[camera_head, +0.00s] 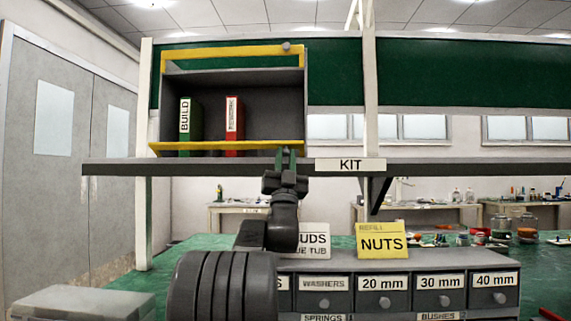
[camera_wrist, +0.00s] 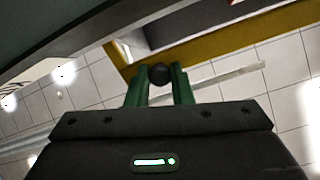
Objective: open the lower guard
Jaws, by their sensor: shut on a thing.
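The lower guard (camera_head: 225,146) is a yellow bar across the bottom front of the grey shelf box. It also shows in the wrist view (camera_wrist: 215,50) as a yellow band running up to the right. Its dark round knob (camera_wrist: 159,72) sits between my green fingertips. My gripper (camera_head: 286,155) reaches up from below at the right end of the bar, in front of the shelf edge. It also shows in the wrist view (camera_wrist: 160,82), shut on the knob. In the head view the fingers hide the knob.
An upper yellow guard (camera_head: 230,52) with a grey knob (camera_head: 286,46) spans the box top. Inside stand a green BUILD binder (camera_head: 190,122) and a red binder (camera_head: 234,125). The grey shelf (camera_head: 440,165) runs right with a KIT label. Labelled drawers (camera_head: 383,290) stand below.

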